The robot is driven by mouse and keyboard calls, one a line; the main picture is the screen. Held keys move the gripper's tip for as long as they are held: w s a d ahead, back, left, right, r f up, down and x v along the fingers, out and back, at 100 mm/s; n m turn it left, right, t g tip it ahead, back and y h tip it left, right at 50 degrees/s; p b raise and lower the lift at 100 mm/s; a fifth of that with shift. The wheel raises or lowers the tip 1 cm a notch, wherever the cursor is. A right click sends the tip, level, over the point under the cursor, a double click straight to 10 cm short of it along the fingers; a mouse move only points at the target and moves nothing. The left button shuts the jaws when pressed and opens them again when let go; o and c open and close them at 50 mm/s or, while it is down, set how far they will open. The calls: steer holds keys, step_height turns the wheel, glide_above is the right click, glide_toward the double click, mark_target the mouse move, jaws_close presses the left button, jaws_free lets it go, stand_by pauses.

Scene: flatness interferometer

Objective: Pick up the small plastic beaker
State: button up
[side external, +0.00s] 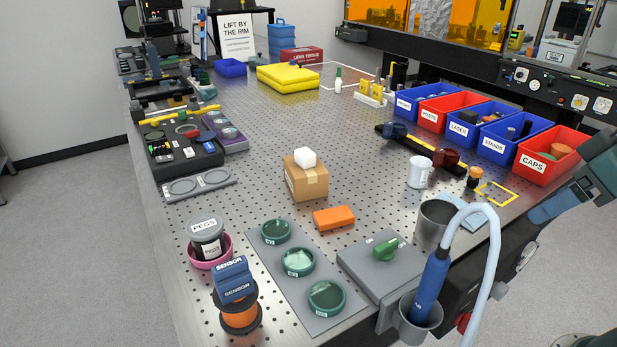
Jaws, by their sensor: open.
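A small white cup (420,172) with dark marking on its side stands upright on the perforated metal bench, right of centre; it looks most like the plastic beaker. Its inside cannot be made out. A grey metal-looking cup (434,223) stands nearer the camera, partly behind a pale hose. Part of my arm shows at the right edge, but my gripper is not visible, and nothing touches the white cup.
Labelled bins (545,158) stand behind. A cardboard box (306,180) and orange block (334,217) lie left. A pale hose (492,250) arches in front.

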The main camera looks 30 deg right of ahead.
steer(key=w+d+r+m+g, duration=0.15)
steer(key=w+r+m, duration=0.3)
steer(key=w, duration=0.45)
steer(key=m+g, duration=0.4)
steer(key=m, duration=1.1)
glide_above(419, 173)
steer(key=w+d, duration=0.1)
steer(key=d, duration=0.1)
step_height(419, 173, down, 10)
steer(key=shift+w+f, duration=0.3)
steer(key=shift+f, duration=0.05)
steer(key=shift+f, duration=0.1)
steer(key=shift+f, duration=4.25)
steer(key=shift+f, duration=0.1)
steer(key=shift+f, duration=2.5)
